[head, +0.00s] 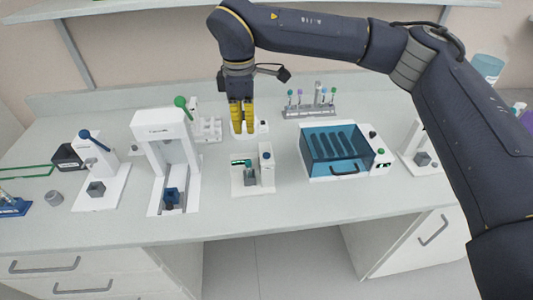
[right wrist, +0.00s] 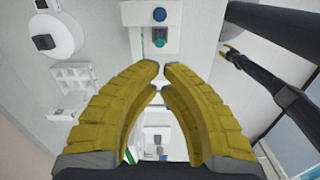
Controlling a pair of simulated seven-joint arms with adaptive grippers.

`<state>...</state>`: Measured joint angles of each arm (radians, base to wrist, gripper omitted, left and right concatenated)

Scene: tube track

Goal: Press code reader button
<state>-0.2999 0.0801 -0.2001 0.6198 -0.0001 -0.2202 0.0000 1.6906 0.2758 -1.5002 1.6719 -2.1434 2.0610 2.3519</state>
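The code reader appears to be the small white device (head: 240,189) at the middle front of the bench, with a round blue button (head: 266,155) on its right part and a dark greenish panel on its left. My right gripper (head: 242,132) points down behind the reader, apart from the button. In the right wrist view its yellow fingers (right wrist: 160,68) come together almost tip to tip, with nothing held. A white unit with a blue button (right wrist: 160,14) shows beyond the tips; I cannot be sure it is the reader. A distant yellow-tipped gripper (right wrist: 231,50), apparently my left, shows in that view.
A white frame device (head: 157,128) with a green knob stands left of the reader. A blue-lidded box (head: 335,150) stands right. A tube rack (head: 310,112) is behind, and a white rack (head: 207,130) is left of my gripper. Bare bench lies in front of the reader.

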